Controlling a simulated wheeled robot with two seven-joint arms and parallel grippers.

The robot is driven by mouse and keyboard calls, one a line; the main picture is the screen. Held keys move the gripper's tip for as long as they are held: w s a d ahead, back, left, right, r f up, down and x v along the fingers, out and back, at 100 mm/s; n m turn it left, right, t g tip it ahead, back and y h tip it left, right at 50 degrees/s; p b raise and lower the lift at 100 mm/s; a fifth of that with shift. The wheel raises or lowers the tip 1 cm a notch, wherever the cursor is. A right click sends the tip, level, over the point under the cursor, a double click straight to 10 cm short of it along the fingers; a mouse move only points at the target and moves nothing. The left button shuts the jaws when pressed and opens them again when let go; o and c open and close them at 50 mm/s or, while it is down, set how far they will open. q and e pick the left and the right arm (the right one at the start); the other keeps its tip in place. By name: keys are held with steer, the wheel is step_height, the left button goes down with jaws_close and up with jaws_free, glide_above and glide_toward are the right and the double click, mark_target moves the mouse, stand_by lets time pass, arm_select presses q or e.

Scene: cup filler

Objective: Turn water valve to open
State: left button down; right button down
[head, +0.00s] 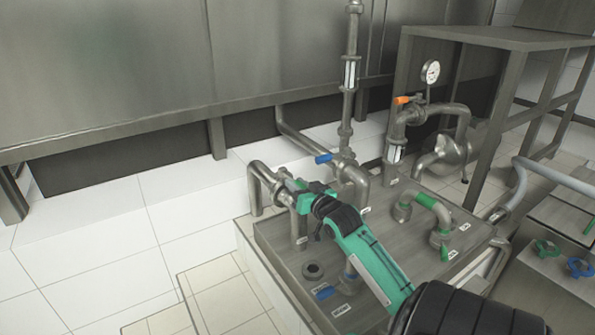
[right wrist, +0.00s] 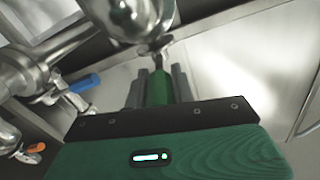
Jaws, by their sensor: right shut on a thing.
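A green valve handle (right wrist: 158,90) sits between the two dark fingers of my right gripper (right wrist: 158,86) in the right wrist view. The gripper is shut on it. The handle joins a shiny metal valve body (right wrist: 140,20) just beyond the fingertips. In the head view my right gripper (head: 306,192) reaches the bent pipes (head: 268,182) at the back left of the metal skid. There the gripper and arm largely hide the handle, and its exact angle is hard to tell. My left gripper is not in view.
White floor tiles are clear at left.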

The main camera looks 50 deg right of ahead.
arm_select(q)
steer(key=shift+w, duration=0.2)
arm_select(e)
steer(key=c, duration=1.2)
jaws_free()
steer(key=shift+d+f, duration=0.1)
steer(key=shift+s, duration=0.4)
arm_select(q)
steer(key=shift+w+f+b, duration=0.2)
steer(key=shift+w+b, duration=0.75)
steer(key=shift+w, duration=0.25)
arm_select(e)
steer(key=v, duration=1.3)
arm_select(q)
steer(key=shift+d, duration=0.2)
